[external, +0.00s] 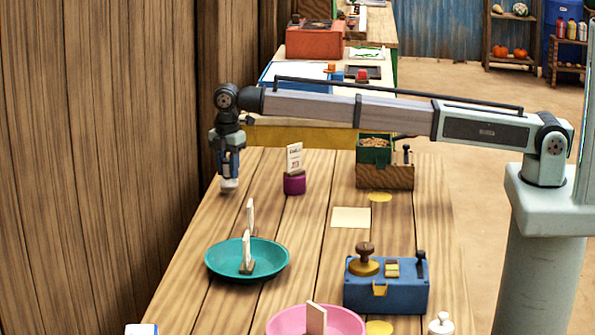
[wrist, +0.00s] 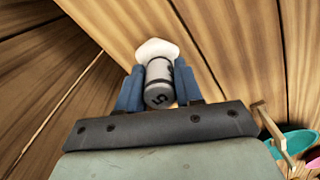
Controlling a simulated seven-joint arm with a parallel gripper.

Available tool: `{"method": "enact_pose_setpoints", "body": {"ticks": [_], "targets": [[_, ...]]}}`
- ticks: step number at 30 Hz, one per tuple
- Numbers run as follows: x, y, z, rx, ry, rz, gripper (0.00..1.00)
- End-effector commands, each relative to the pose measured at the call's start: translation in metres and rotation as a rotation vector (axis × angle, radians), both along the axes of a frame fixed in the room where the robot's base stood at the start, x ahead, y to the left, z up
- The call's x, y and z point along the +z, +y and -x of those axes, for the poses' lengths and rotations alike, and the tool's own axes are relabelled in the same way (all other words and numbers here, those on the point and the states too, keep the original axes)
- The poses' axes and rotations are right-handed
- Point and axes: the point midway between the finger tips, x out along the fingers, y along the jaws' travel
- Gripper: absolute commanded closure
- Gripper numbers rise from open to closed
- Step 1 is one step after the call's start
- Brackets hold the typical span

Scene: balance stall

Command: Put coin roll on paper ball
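My gripper (external: 228,172) points down over the far left of the wooden table. In the wrist view its two blue fingers (wrist: 158,90) are closed on the sides of a grey coin roll (wrist: 158,82) with dark marks on it. A white paper ball (wrist: 157,49) lies just beyond the roll's far end and seems to touch it. In the external view the paper ball (external: 229,186) shows right below the fingertips, and the roll is mostly hidden between the fingers.
A purple pot with a card (external: 294,184) stands to the right of my gripper. A teal pan (external: 220,262) with upright wooden pieces is nearer the camera, beside a blue box (external: 387,289) and a pink pan (external: 285,325). A wooden wall (external: 110,140) rises at left.

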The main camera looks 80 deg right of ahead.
Motion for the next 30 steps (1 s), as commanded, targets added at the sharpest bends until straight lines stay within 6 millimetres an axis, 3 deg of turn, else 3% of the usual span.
{"method": "enact_pose_setpoints", "body": {"ticks": [6,17,30], "targets": [[0.000,0.000,0.000,0.000,0.000,0.000,0.44],[0.007,0.000,0.000,0.000,0.000,0.000,0.44],[0.081,0.000,-0.001,0.000,-0.001,0.000,0.44]]}}
